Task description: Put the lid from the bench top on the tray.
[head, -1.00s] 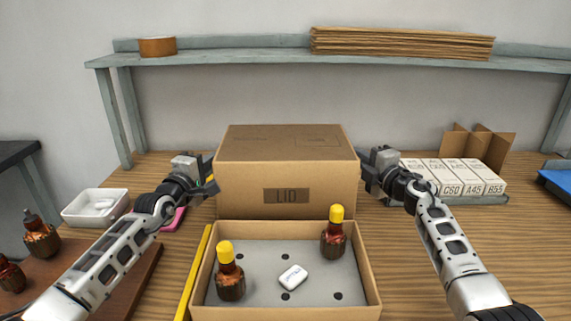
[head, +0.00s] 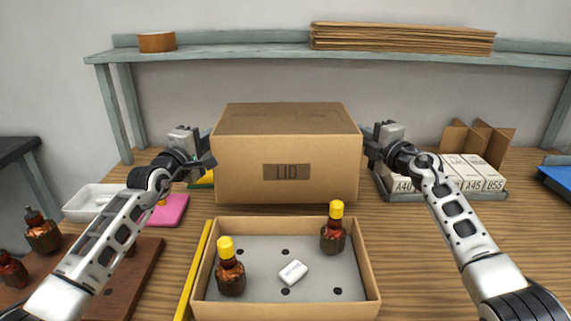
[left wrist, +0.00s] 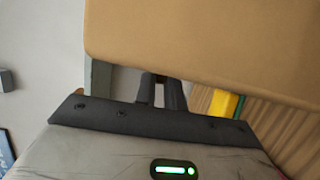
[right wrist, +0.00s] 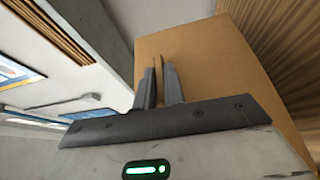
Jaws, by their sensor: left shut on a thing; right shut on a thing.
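The lid (head: 287,172), a brown cardboard box marked LID, is held off the bench top behind the tray. My left gripper (head: 208,160) is shut on its left side, and my right gripper (head: 367,152) is shut on its right side. The lid also fills the top of the left wrist view (left wrist: 215,45) and shows behind the fingers in the right wrist view (right wrist: 215,65). The tray (head: 370,275) is an open cardboard box with a grey holed insert. It holds two armatures with yellow caps, one front left (head: 231,275) and one back right (head: 333,235), and a white labelled packet (head: 293,273).
A yellow strip (head: 196,270) lies along the tray's left side. A pink pad (head: 170,211), a white bin (head: 88,203) and a brown board (head: 135,280) are at left. White boxes (head: 478,175) stand at right. A shelf (head: 250,54) with cardboard sheets (head: 400,38) runs above.

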